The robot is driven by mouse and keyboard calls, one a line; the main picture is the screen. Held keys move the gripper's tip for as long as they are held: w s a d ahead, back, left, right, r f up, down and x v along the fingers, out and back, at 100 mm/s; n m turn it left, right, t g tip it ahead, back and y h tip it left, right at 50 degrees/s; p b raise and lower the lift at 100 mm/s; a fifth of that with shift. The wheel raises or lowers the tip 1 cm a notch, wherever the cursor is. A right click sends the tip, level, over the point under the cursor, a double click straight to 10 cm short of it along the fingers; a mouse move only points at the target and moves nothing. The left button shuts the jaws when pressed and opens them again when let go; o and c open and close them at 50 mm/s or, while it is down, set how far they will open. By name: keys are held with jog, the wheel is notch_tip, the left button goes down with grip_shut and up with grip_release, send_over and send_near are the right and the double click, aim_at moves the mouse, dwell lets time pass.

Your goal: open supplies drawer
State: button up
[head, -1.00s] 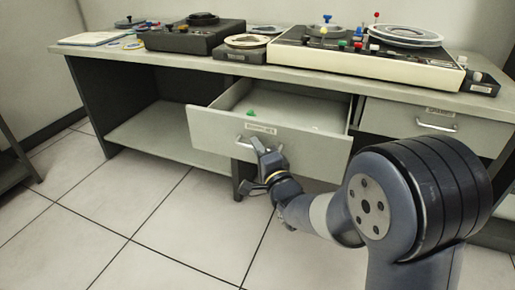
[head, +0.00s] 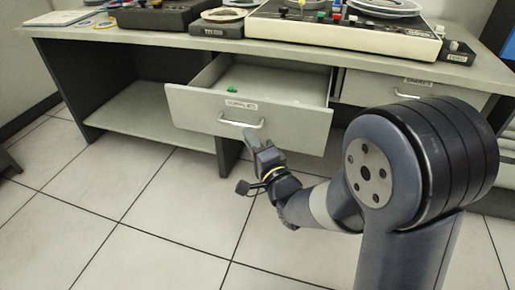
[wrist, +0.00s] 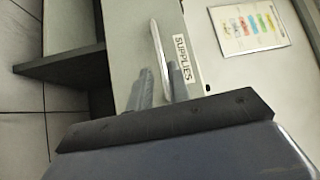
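The supplies drawer (head: 200,108) stands pulled out from under the desk, with its inside showing from above. Its metal handle (head: 241,123) is on the front panel, below a small label. My gripper (head: 252,136) is in front of the drawer, just below and right of the handle in the head view. In the wrist view, the two fingers (wrist: 161,85) are spread apart, with the handle (wrist: 158,48) showing between and beyond them. The label SUPPLIES (wrist: 183,60) is readable there. The gripper is open and seems clear of the handle.
A green item (head: 232,89) lies in the drawer. A second, shut drawer (head: 385,91) is to the right. The desk top (head: 130,38) carries several machines. A low shelf (head: 140,118) is at left, and the floor (head: 130,210) in front is clear. A coloured sheet (wrist: 248,27) shows beyond the drawer front.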

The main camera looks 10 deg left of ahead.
aim_at(239, 125)
jog(key=shift+v, duration=2.05)
jog(key=shift+a, duration=0.1)
jog(key=b+x, duration=0.1)
jog(key=x, duration=0.9)
jog(key=shift+w+a, duration=0.15)
jog(key=shift+w, duration=0.15)
jog(key=shift+w+r, duration=0.1)
jog(key=shift+w, duration=0.15)
